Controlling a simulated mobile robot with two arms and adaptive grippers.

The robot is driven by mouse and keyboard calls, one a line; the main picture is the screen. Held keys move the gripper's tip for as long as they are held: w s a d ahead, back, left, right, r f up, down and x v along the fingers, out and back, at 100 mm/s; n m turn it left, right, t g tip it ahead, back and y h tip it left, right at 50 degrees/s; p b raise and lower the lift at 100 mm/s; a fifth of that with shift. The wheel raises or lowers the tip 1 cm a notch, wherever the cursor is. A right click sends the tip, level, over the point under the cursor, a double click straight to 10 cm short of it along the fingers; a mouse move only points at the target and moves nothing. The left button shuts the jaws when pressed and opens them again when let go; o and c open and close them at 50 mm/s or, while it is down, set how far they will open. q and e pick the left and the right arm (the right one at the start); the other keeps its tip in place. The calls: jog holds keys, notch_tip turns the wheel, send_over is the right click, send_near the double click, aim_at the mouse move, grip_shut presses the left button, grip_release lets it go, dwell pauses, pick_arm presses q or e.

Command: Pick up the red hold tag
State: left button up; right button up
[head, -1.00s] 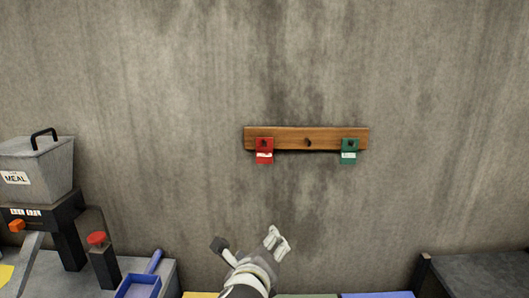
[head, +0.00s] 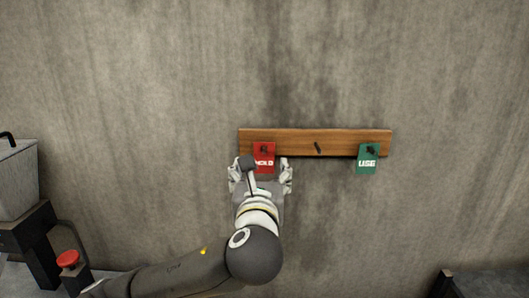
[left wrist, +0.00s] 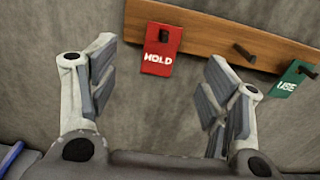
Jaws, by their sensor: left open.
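The red hold tag (head: 264,152) hangs from the left peg of a wooden rail on the wall, with white HOLD lettering. It also shows in the left wrist view (left wrist: 161,50), beyond and between the spread fingers. My left gripper (head: 261,170) is open just below and in front of the tag, hiding its lower part in the head view. In the left wrist view the left gripper (left wrist: 160,95) has nothing between its fingers. My right gripper is in neither view.
The wooden rail (head: 300,140) has an empty middle peg (head: 318,148). A green USE tag (head: 367,159) hangs from its right peg. A red-topped post (head: 67,259) and a grey hopper (head: 17,180) stand at the left. A dark box (head: 485,283) is at the lower right.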

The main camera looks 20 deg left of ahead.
aim_at(264, 151)
pick_arm(q)
jog(key=p+x, duration=0.1)
jog(key=x, duration=0.2)
jog(key=p+x, duration=0.1)
jog(key=x, duration=0.2)
jog(key=r+p+x, duration=0.1)
jog(key=p+x, duration=0.1)
jog(key=x, duration=0.1)
jog(key=shift+d, duration=0.25)
jog(key=shift+w+a+f, duration=0.1)
jog(key=shift+w, duration=0.25)
jog(key=shift+w+f, duration=0.1)
jog(key=shift+w, duration=0.2)
jog(key=shift+c, duration=0.2)
jog(key=c, duration=0.8)
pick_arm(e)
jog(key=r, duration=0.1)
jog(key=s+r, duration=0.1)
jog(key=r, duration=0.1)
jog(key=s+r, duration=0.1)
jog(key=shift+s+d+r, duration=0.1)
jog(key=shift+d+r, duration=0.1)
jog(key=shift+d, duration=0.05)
